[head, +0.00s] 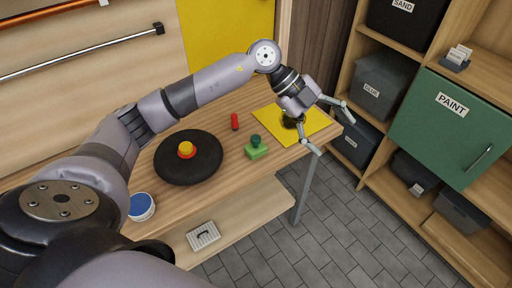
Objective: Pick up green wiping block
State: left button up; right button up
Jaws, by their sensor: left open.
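A green wiping block (257,151) with a darker green knob on top stands on the wooden workbench (215,118), near its front edge. My left gripper (332,129) is open, with its fingers spread, to the right of the block at the bench's right end. It is over or just past the edge of a yellow sheet (267,117) and apart from the block. Nothing shows between its fingers. A small dark thing is partly hidden behind the gripper. My right gripper is not in view.
A blue-and-white round container (141,206) is at the front left. Shelves with a green PAINT door (450,128) stand at the right.

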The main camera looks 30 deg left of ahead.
pick_arm(q)
jog(key=a+n+y, duration=0.3)
jog(key=a+y, duration=0.2)
jog(key=a, duration=0.8)
jog(key=n+g+y, duration=0.1)
jog(key=n+y, duration=0.2)
send_near(255, 137)
jog(key=f, duration=0.2)
jog(key=f+p, duration=0.1)
jog(key=f, duration=0.3)
jog(key=shift+w+d+f, duration=0.15)
jog(key=shift+w+d, duration=0.1)
jog(key=shift+d, duration=0.15)
jog(key=shift+d+f+p, duration=0.1)
jog(key=shift+f+p, duration=0.2)
jog(key=shift+f, duration=0.3)
jog(key=f, duration=0.1)
jog(key=f+p, duration=0.1)
jog(key=f, duration=0.2)
jog(key=shift+s+d+f, duration=0.1)
jog(key=shift+s+d, duration=0.1)
jog(key=shift+d, duration=0.15)
jog(key=shift+f, duration=0.5)
jog(key=shift+c, duration=0.5)
jog(key=c, duration=1)
